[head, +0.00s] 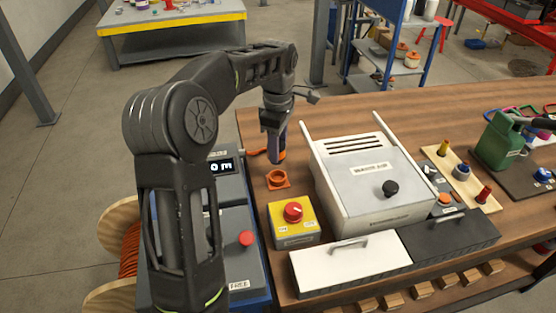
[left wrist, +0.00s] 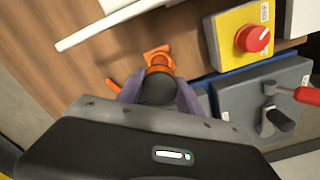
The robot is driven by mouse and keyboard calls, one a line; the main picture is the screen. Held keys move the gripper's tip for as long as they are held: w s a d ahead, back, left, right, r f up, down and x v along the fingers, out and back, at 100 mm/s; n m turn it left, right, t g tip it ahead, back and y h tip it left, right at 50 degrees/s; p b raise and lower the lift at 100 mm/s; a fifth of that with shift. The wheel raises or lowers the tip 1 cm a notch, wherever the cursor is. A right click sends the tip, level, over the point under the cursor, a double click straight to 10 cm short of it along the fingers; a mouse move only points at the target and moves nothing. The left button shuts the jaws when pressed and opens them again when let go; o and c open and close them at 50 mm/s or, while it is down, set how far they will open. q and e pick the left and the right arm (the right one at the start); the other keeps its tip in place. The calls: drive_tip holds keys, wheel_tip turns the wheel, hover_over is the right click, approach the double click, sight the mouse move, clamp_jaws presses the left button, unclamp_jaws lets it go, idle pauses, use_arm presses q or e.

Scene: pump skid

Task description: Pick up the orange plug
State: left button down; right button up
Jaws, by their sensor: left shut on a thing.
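My left gripper (head: 277,150), with purple fingers, points down over the wooden bench at the left of the white-lidded case. It is shut on the orange plug, which is mostly hidden by the fingers in the head view. In the left wrist view a dark rounded body (left wrist: 157,88) sits between the fingers of the left gripper (left wrist: 155,98), with orange just beyond it. An orange square-based socket (head: 278,180) stands on the bench just below the fingertips; its base also shows in the left wrist view (left wrist: 158,52). Whether plug and socket touch is unclear.
A yellow box with a red knob (head: 293,212) stands near the socket. The white case (head: 370,180) rises close on the right. A grey unit with a red-ended lever (head: 246,238) lies left. A green can (head: 497,140) stands far right.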

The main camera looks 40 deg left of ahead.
use_arm(q)
drive_tip(key=shift+r, duration=1.4)
